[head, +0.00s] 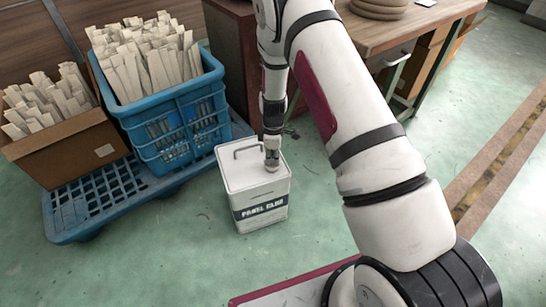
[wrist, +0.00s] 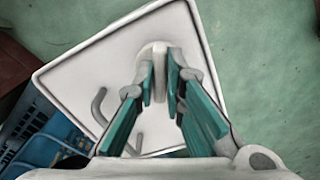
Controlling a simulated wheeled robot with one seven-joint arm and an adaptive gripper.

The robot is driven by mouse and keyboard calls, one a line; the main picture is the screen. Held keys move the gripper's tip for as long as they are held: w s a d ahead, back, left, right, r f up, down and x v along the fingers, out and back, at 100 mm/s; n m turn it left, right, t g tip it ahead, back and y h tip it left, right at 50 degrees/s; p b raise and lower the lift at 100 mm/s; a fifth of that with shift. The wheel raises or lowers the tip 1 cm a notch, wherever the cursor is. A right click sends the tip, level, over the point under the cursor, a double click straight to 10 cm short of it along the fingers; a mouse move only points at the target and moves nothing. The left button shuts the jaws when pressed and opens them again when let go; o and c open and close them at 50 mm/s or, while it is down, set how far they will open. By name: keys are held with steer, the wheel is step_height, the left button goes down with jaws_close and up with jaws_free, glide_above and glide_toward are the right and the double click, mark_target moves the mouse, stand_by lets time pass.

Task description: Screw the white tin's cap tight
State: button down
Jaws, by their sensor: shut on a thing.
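The white tin (head: 258,192) stands upright on the floor in the head view, with a dark label band on its front and a grey handle on its top. Its pale top (wrist: 90,75) fills the middle of the wrist view. The cap (wrist: 151,50) is a round pale piece near one corner of the top. My gripper (head: 271,163) points down onto it. In the wrist view my gripper (wrist: 168,85) has its teal-padded fingers shut on the cap, which they partly hide. I cannot tell how tightly the cap sits.
A blue crate (head: 180,135) of pale strips and a cardboard box (head: 75,150) of strips stand on a blue pallet (head: 62,215) left of the tin. A wooden table (head: 400,25) stands behind to the right. The green floor in front is clear.

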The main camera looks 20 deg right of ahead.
steer(key=m, duration=0.4)
steer(key=shift+p, duration=0.3)
steer(key=m, duration=0.4)
steer(key=shift+a, duration=0.1)
steer(key=m+p, duration=0.1)
steer(key=m, duration=0.2)
steer(key=shift+s+m, duration=0.1)
steer(key=shift+m, duration=0.2)
steer(key=m, duration=0.4)
steer(key=shift+a+m, duration=0.15)
steer(key=shift+m, duration=0.15)
steer(key=m+p, duration=0.1)
steer(key=m, duration=0.2)
steer(key=shift+m, duration=0.3)
steer(key=m, duration=0.3)
steer(key=shift+a+m+p, duration=0.1)
steer(key=shift+m+p, duration=0.2)
steer(key=m, duration=0.4)
steer(key=shift+p, duration=0.3)
steer(key=shift+w+m, duration=0.2)
steer(key=shift+m, duration=1.5)
